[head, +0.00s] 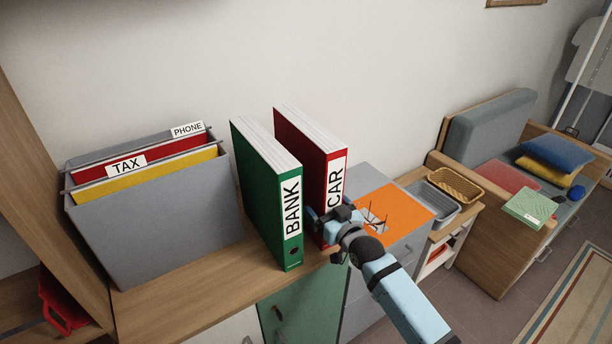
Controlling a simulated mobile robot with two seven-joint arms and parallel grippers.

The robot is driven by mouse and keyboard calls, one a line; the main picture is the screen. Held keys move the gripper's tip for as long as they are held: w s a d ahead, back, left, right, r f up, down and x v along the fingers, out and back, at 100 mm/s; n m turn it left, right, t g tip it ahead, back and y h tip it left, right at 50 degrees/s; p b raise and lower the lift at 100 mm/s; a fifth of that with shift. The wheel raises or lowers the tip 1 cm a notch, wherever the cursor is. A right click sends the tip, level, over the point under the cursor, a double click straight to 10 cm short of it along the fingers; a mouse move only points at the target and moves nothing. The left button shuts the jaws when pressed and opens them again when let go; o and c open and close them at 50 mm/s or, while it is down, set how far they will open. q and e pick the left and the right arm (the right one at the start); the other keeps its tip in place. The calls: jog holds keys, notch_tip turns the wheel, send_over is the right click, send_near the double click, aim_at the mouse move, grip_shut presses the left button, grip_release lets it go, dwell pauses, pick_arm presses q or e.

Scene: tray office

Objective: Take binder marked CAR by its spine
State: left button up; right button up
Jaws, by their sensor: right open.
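The red binder marked CAR (333,165) stands upright on the wooden top, its white label facing out on the spine. The green binder marked BANK (270,185) stands upright to its left, with a narrow gap between them. My right gripper (328,217) is open at the lower part of the red spine, just below the CAR label. Its fingers and wrist hide the bottom of that spine. I cannot tell whether the fingers touch the binder. My left gripper is out of view.
A grey file box (160,235) with TAX and PHONE folders stands left. An orange mat (398,208) lies on a grey cabinet to the right, with a grey tray (430,204) and a wicker basket (455,184) beyond. A cushioned bench (490,125) stands farther right.

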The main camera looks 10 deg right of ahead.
jog(key=shift+w+a, duration=0.1)
jog(key=shift+w, duration=0.2)
jog(key=shift+c, duration=0.4)
jog(key=c, duration=1.4)
jog(key=shift+r, duration=0.15)
